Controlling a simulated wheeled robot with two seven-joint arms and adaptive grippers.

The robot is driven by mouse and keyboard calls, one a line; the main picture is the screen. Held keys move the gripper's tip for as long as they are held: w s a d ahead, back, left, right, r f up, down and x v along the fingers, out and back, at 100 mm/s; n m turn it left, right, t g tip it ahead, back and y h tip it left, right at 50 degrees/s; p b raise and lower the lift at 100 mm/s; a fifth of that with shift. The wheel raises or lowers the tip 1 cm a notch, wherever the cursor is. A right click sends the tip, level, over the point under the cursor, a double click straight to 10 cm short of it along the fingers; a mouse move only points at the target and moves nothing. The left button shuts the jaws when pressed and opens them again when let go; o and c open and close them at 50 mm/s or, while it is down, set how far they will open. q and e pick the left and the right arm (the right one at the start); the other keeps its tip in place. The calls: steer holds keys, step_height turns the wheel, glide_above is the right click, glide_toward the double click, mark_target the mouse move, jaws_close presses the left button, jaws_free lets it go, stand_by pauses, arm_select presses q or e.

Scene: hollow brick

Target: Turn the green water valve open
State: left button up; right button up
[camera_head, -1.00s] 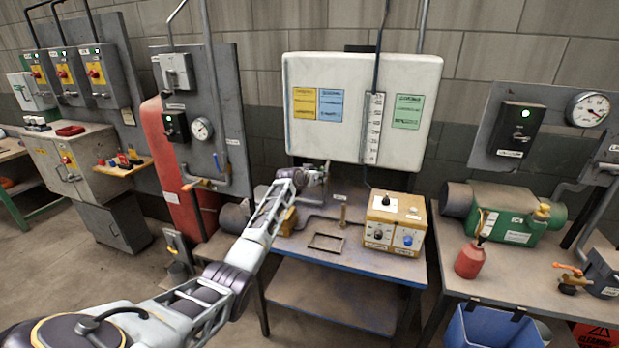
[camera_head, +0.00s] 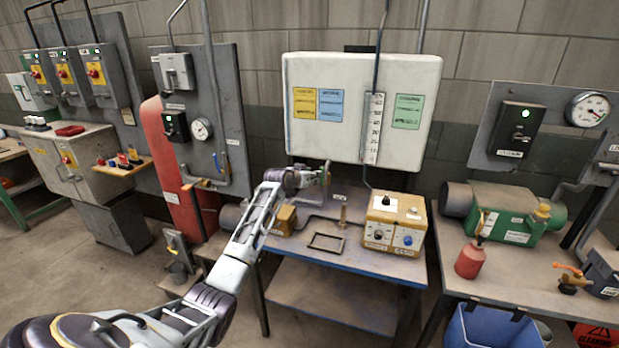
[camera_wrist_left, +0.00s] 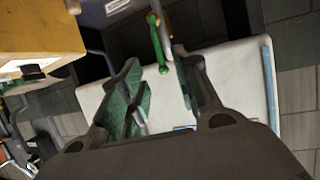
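The green valve handle (camera_wrist_left: 155,42) is a thin bar with a rounded end, seen at the top middle of the left wrist view. In the head view a bit of green (camera_head: 327,175) shows at the gripper's tip, mostly hidden by it. My left gripper (camera_wrist_left: 155,68) is open, its two fingers apart on either side of the handle in the wrist view. I cannot tell whether either finger touches it. In the head view the left gripper (camera_head: 321,178) is just below the white tank, above the workbench. My right gripper is not in view.
The white tank (camera_head: 300,130) with a level scale hangs behind the gripper. The blue-edged workbench (camera_head: 365,262) holds a yellow control box (camera_head: 393,228), a small upright post and a flat frame. A green pump (camera_head: 500,210) and red can (camera_head: 470,262) stand on the right bench.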

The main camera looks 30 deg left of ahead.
arm_select(q)
steer(key=shift+s+r, duration=0.3)
steer(key=shift+s, duration=0.35)
